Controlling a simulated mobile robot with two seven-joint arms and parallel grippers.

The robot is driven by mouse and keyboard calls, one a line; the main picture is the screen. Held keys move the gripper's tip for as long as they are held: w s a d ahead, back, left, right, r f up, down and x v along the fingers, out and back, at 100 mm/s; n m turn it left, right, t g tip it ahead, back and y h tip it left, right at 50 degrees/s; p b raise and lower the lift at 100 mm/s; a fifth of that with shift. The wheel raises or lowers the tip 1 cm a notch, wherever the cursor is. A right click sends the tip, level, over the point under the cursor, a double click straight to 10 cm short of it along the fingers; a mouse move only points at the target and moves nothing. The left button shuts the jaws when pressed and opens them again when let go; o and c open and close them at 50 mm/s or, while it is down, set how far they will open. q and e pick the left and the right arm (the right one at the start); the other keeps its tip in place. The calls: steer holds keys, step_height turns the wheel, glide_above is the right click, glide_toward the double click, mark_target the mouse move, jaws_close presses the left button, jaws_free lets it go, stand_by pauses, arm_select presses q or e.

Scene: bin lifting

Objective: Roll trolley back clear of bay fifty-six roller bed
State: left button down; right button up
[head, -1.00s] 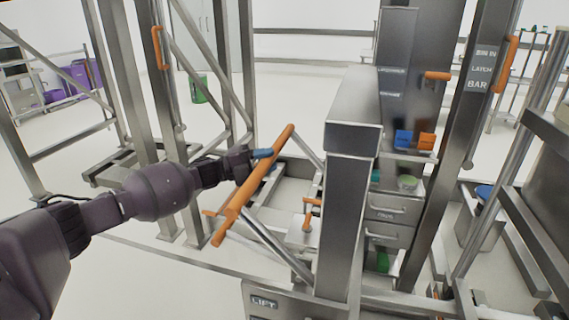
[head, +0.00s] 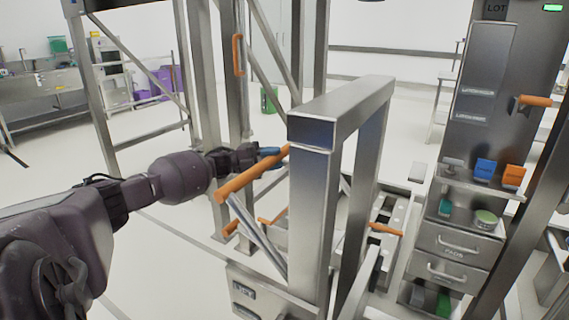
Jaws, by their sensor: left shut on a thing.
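The trolley's orange push bar (head: 240,183) slants across the middle of the head view, with steel struts (head: 257,238) running down from it. My left gripper (head: 270,153) is shut on the upper part of this bar. Its blue fingertips show just behind the bar. The bar's upper right end meets the edge of a broad steel post (head: 311,215) in the picture, and this post hides much of the trolley's deck. Whether the trolley is clear of the bay's roller bed cannot be told. My right gripper is not in view.
A steel drawer cabinet (head: 452,262) with blue and orange blocks on its shelf stands at right. An upright steel frame (head: 203,110) with an orange handle (head: 238,55) stands behind my arm. Open pale floor (head: 150,260) lies at lower left.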

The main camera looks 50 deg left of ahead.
arm_select(q)
steer(key=shift+a+r, duration=0.4)
steer(key=shift+r, duration=0.1)
steer(key=c, duration=1.1)
jaws_free()
steer(key=o, duration=0.3)
steer(key=shift+f, duration=0.25)
steer(key=shift+s+f, duration=0.1)
steer(key=shift+s+a+f, duration=0.1)
steer(key=shift+s+a, duration=0.05)
steer(key=shift+a, duration=0.1)
steer(key=v, duration=1)
